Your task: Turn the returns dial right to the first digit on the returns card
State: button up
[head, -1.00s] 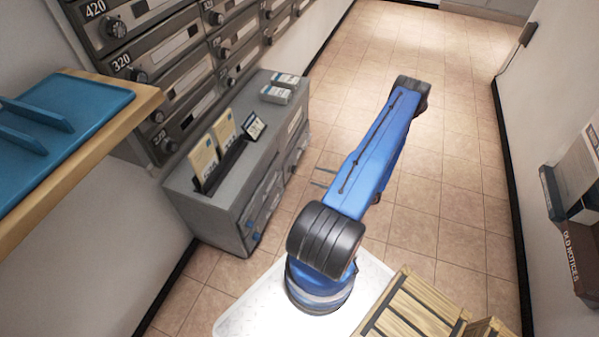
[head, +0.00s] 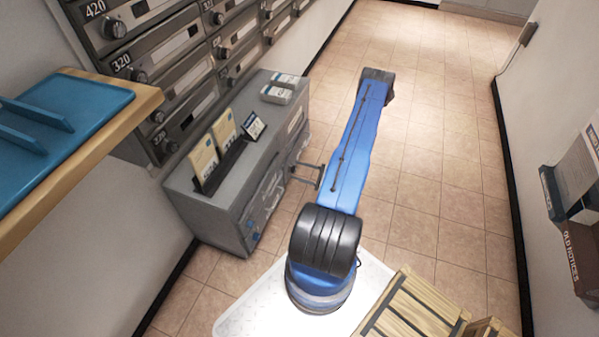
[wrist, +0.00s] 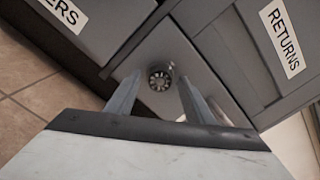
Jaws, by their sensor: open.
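The returns dial (wrist: 160,77) is a small round grey knob with a dark, spoked-looking face in the wrist view. It sits on a grey panel beside the door labelled RETURNS (wrist: 285,38). My gripper (wrist: 155,92) is open and points at the panel, with one finger on each side of the dial in the picture. I cannot tell whether either finger touches the dial. In the head view my gripper (head: 300,172) is at the front of the grey cabinet (head: 185,205). The digits on the dial and a returns card cannot be made out.
The cabinet top holds a rack of yellow cards (head: 204,160), a small dark-framed card (head: 253,127) and white boxes (head: 280,90). A wooden shelf with a blue tray (head: 70,100) juts out at left. Wooden crates (head: 412,310) stand close at right. The tiled floor (head: 450,150) beyond is clear.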

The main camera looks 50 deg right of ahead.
jog(key=c, duration=1)
jog(key=shift+c, duration=0.2)
jog(key=shift+m, duration=0.3)
jog(key=m, duration=2)
jog(key=shift+d, duration=0.1)
